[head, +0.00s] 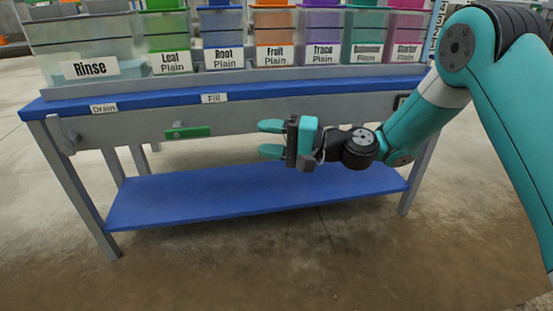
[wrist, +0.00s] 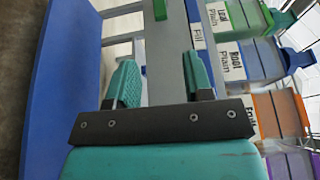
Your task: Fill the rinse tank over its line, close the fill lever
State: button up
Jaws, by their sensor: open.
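The translucent rinse tank (head: 110,47), labelled "Rinse", stands at the left end of the bench top in the head view. A lever with a green handle (head: 190,132) lies about horizontal on the grey front rail, below and left of the "Fill" label (head: 214,98). Part of the green handle also shows at the top of the wrist view (wrist: 160,9). My gripper (head: 270,139) is open and empty, in front of the rail to the right of the green handle and apart from it, its fingers pointing left.
A "Drain" label (head: 103,108) sits on the rail's left part, with a grey lever (head: 63,136) at the left end. Several coloured, labelled tanks stand right of the rinse tank. A blue lower shelf (head: 250,188) spans beneath my gripper. The shelf is clear.

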jog(key=shift+s+d+b, duration=0.25)
jog(key=shift+d+b, duration=0.45)
jog(key=shift+b, duration=0.3)
dwell(4.6)
